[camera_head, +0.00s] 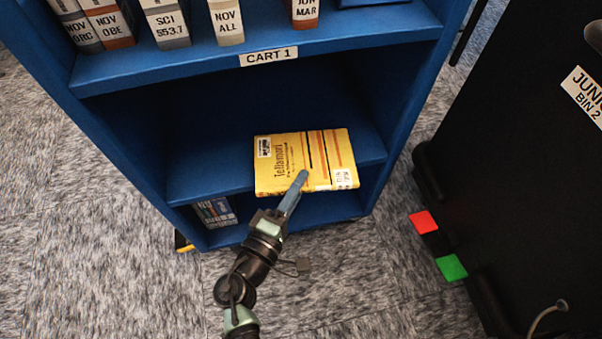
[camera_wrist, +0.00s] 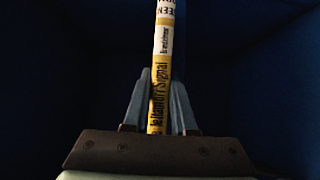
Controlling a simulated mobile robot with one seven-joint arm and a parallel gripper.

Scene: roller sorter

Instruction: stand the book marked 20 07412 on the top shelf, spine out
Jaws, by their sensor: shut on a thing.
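A yellow book (camera_head: 312,158) with dark and orange stripes lies about flat, cover up, at the middle opening of the blue cart. Its spine faces outward to my gripper; in the wrist view the yellow spine (camera_wrist: 160,85) with white labels runs between the fingers. The number 20 07412 is not readable. My gripper (camera_head: 299,182) is shut on the book, one finger over the cover. Whether the book touches the middle shelf (camera_head: 215,180) I cannot tell. The top shelf (camera_head: 345,38) in view holds upright books, with a gap between NOV ALL (camera_head: 226,20) and JUN MAR (camera_head: 305,12).
The cart has a CART 1 label (camera_head: 269,57). Other books (camera_head: 214,211) lie low in the cart at left. A black bin unit (camera_head: 510,150) marked BIN 2 stands at right, with red (camera_head: 423,222) and green (camera_head: 451,267) pads beside it. Carpet is clear at left.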

